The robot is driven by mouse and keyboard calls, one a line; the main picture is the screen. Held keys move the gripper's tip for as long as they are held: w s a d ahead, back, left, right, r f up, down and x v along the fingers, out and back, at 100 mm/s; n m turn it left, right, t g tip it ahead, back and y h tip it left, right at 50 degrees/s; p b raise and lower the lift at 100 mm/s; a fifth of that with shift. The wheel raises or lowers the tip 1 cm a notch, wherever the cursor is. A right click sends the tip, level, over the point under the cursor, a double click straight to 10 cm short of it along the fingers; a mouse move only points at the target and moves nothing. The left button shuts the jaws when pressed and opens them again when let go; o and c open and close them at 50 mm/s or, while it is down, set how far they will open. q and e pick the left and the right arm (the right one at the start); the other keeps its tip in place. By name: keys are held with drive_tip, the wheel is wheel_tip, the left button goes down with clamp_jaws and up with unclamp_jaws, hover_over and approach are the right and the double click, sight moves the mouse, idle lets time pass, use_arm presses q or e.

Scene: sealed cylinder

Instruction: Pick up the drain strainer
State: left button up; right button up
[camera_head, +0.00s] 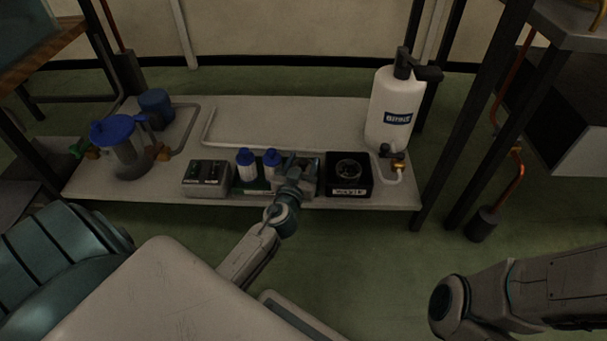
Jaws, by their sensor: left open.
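A black box (361,187) with a white label on its front stands on the shelf's front edge. A round, dark, grated piece (348,169) sits in its top; it looks like the drain strainer, but it is too small to be sure. My left gripper (298,163) is open over the shelf, just left of the black box and apart from the round piece. The gripper partly hides what stands behind and below it. My right arm shows at the lower right, but its gripper is not visible.
A large white pump bottle (393,110) stands behind the black box. A blue-lidded jar (127,148) is at the left.

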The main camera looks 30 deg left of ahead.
use_arm(q)
drive_tip(key=shift+x, duration=1.4)
drive_tip(key=shift+f, duration=0.1)
clamp_jaws()
